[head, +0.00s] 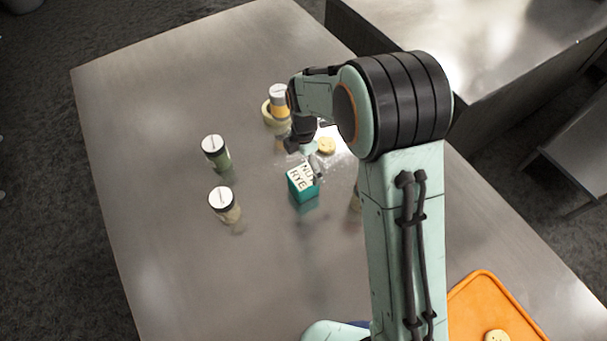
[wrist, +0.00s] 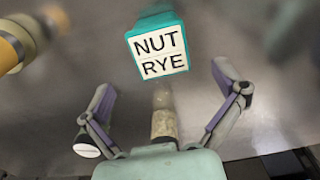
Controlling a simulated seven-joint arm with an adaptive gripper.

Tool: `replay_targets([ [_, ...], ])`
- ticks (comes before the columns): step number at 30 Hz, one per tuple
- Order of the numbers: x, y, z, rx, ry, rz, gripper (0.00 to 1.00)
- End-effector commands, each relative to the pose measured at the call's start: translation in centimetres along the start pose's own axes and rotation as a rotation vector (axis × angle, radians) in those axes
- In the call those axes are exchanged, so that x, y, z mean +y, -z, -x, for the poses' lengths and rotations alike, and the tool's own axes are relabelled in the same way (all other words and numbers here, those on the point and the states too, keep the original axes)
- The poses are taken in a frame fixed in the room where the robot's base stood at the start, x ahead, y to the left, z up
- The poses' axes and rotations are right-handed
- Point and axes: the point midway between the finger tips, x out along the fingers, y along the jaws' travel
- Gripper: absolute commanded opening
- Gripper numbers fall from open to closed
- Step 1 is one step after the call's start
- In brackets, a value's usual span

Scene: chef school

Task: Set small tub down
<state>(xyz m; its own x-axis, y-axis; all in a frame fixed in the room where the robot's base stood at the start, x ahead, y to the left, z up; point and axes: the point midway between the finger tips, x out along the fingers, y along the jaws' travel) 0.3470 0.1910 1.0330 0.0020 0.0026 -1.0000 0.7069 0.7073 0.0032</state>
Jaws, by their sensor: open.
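The small teal tub (head: 302,189), a boxy one labelled NUT RYE, stands on the metal table just in front of my gripper (head: 304,156) in the head view. In the wrist view the tub (wrist: 157,48) is upper middle, just beyond the fingertips, its label facing the camera. My gripper (wrist: 163,80) is open, with its two fingers spread wide and nothing held between them. The tub's underside is hidden, and I cannot tell whether a finger touches it.
A green jar (head: 217,158) and a pale jar (head: 226,208) stand left of the tub. A yellow jar (head: 279,103) is behind, beside a cream round item (head: 267,117). A yellow round piece (head: 326,146) lies near my gripper. An orange tray (head: 482,305) is front right.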

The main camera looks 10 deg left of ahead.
Motion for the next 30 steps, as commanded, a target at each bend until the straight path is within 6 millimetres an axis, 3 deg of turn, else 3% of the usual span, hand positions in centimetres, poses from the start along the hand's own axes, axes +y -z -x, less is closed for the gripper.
replay_targets([
  [6, 0.0, 0.0, 3.0, -0.001, -0.001, 0.0, 0.95],
  [17, -0.7, -0.4, 4.3, 0.0, -0.003, -0.059, 0.95],
  [20, -3.2, -1.4, 6.9, 0.004, -0.007, -0.272, 0.95],
  [25, -12.4, -2.4, 12.8, 0.024, -0.006, -0.953, 0.95],
  [30, -21.5, -0.2, 15.3, 0.049, 0.01, -1.653, 0.95],
])
